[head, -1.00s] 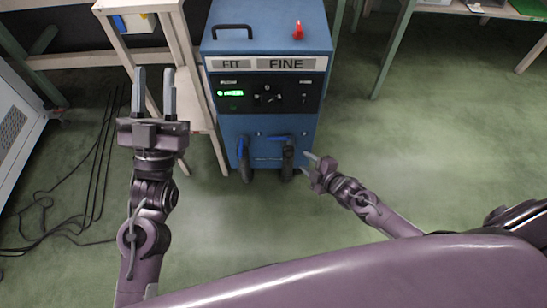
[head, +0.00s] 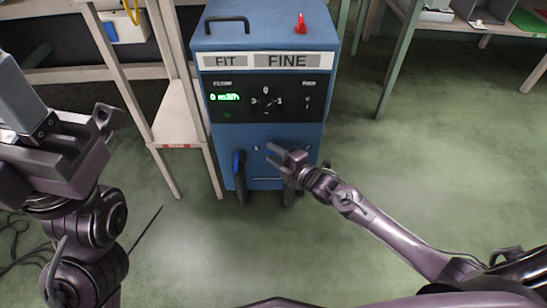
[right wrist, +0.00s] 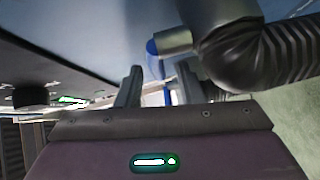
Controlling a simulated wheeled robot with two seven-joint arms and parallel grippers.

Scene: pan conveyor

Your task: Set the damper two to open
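The blue machine (head: 265,135) stands ahead with two black hose outlets low on its front. The left outlet's blue lever (head: 239,165) points roughly up and down. The right outlet (head: 290,190) is largely behind my right gripper (head: 270,153), and its lever is hidden in the head view. In the right wrist view a blue lever (right wrist: 154,50) and a black ribbed hose (right wrist: 235,60) show. The lever lies between or just beyond the parted fingers; contact is unclear. I cannot read which damper is two. My left gripper (head: 55,120) is partly cut off at the left edge, away from the machine.
The machine's panel has a green display (head: 225,97) and a knob (head: 266,103); a red switch (head: 300,23) is on top. A wooden stand (head: 180,110) is close on the left, a table (head: 400,50) at the right. Green floor is clear at right. Cables lie lower left.

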